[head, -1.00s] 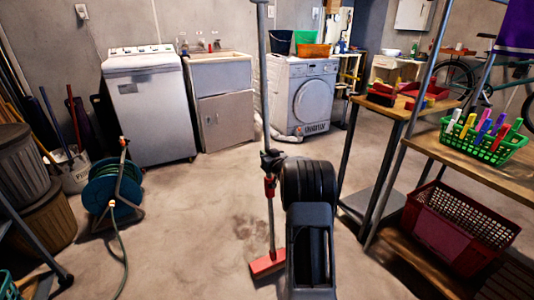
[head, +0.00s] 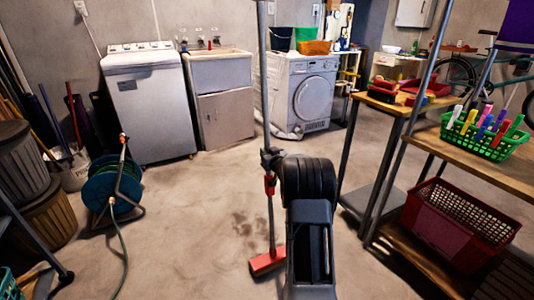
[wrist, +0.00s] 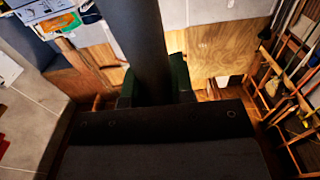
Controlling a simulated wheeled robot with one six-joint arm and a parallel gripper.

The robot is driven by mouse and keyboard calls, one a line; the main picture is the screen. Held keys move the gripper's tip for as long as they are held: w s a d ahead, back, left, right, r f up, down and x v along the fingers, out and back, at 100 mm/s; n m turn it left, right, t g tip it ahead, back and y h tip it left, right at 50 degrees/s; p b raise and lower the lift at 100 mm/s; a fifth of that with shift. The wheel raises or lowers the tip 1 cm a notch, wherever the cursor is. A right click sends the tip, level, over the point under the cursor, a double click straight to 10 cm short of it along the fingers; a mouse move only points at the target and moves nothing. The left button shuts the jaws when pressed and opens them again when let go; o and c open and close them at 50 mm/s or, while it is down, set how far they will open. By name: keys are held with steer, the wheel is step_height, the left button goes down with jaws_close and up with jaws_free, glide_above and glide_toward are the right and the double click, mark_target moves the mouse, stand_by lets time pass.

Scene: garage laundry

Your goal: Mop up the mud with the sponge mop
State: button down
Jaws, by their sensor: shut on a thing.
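The sponge mop (head: 271,215) stands almost upright in the head view, with a grey pole, red fittings and a red sponge head (head: 267,262) that looks to be at the floor. My gripper (head: 271,158) is shut around its pole; my own arm hides part of the area to the right. In the wrist view the dark pole (wrist: 145,45) runs up between the fingers of my gripper (wrist: 155,90). The mud (head: 241,220) is a faint brown smear on the concrete, just beyond and left of the sponge head.
A hose reel (head: 113,187) with a trailing hose stands left. A washing machine (head: 148,105), a sink cabinet (head: 222,105) and a dryer (head: 300,95) line the back. A shelf unit (head: 490,165) with baskets stands right. The middle floor is open.

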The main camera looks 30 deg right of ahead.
steer(key=shift+f+b, duration=0.4)
steer(key=shift+f, duration=0.1)
steer(key=shift+w, duration=0.1)
